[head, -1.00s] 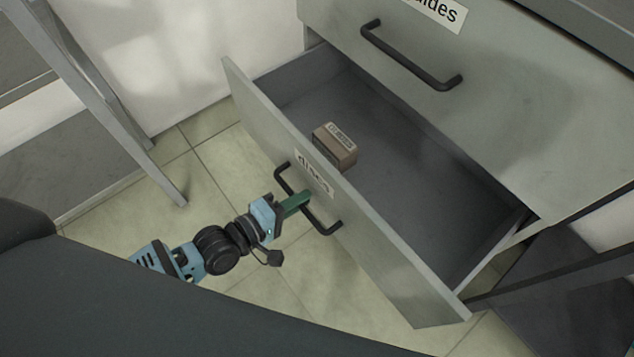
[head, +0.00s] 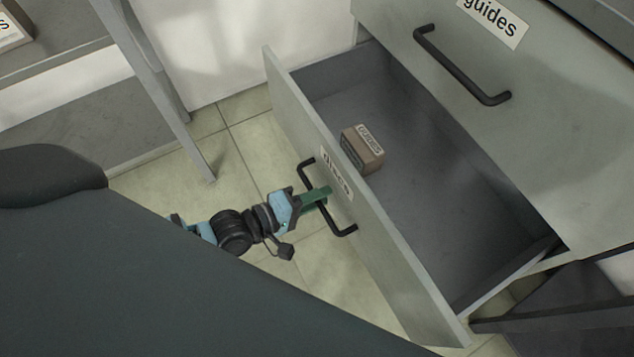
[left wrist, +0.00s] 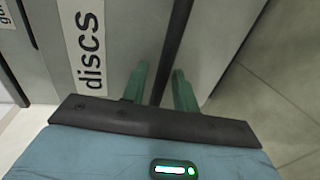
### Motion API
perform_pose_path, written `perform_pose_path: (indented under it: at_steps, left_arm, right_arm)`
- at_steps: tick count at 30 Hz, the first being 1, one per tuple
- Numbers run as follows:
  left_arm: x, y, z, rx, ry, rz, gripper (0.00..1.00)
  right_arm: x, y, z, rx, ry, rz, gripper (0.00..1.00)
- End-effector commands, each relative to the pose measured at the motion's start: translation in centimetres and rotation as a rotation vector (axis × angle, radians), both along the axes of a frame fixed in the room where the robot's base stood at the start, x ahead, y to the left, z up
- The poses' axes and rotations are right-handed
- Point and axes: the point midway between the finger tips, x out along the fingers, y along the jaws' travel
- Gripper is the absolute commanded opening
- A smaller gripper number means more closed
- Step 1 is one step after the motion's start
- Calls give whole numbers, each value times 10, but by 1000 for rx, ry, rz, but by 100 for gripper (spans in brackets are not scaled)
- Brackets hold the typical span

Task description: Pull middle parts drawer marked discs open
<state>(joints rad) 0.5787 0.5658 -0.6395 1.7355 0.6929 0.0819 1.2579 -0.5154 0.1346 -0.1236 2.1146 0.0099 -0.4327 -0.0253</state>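The middle drawer (head: 375,240), with a grey front labelled "discs" (head: 336,172), stands well open below the closed "guides" drawer (head: 445,25). Its black bar handle (head: 345,231) is on the front. My left gripper (head: 318,197) is at the middle of this handle. In the left wrist view its green fingers (left wrist: 160,88) stand on either side of the dark handle bar (left wrist: 177,40), with small gaps visible, so it looks open around the bar. The "discs" label (left wrist: 88,50) also shows there. My right gripper is not in view.
A small brown labelled box (head: 362,150) lies inside the open drawer near its front; the rest of the drawer looks empty. A grey shelf rack (head: 165,90) stands at the left. Tiled floor (head: 240,125) is free between rack and drawer.

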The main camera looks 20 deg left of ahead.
Motion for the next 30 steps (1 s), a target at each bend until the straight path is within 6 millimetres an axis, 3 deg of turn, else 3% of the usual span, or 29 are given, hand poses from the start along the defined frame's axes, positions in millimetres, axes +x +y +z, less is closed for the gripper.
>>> perform_pose_path:
  at_steps: [5,18,30]
  left_arm:
    - [-6,5,2,1,2,0,29]
    - [-56,40,15,1,0,0,29]
    - [-62,45,16,0,0,0,29]
  right_arm:
    - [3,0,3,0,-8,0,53]
    - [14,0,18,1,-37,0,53]
    - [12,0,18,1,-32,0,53]
